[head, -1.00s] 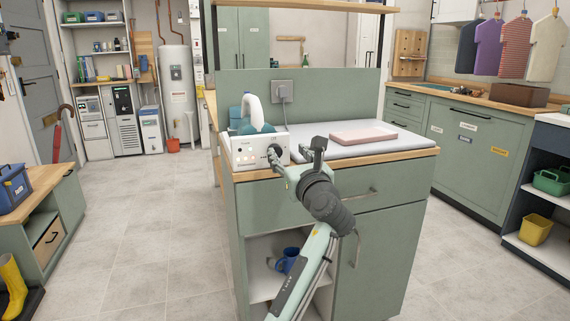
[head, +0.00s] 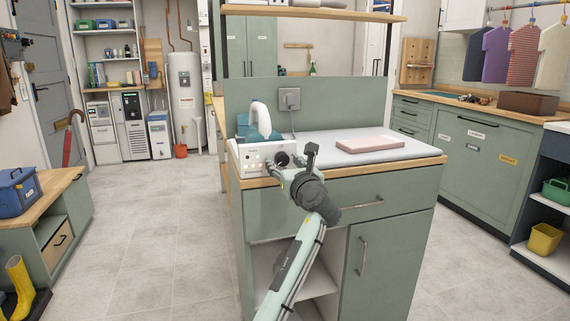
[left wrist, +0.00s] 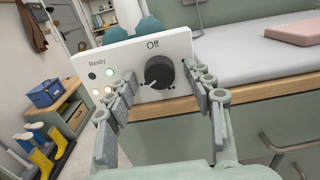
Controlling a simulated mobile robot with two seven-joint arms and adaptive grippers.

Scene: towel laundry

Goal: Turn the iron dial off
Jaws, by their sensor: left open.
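The iron station (head: 252,158) is a white box on the near left corner of the green cabinet's top, with the iron (head: 260,117) standing behind its panel. Its dark round dial (left wrist: 159,73) faces me in the left wrist view, under the word "Off". The dial's white mark points down and left. A green light and warm-coloured lights glow at the panel's left; the top left one is dark. My left gripper (left wrist: 161,82) is open, with a finger on each side of the dial; contact is not clear. It also shows in the head view (head: 293,164). My right gripper is not in view.
A folded pink cloth (head: 370,145) lies on the grey ironing pad (head: 325,150) right of the station. A wall socket (head: 290,99) with a cord is on the panel behind. The cabinet (head: 390,235) stands below my left arm. Open floor (head: 150,240) lies to the left.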

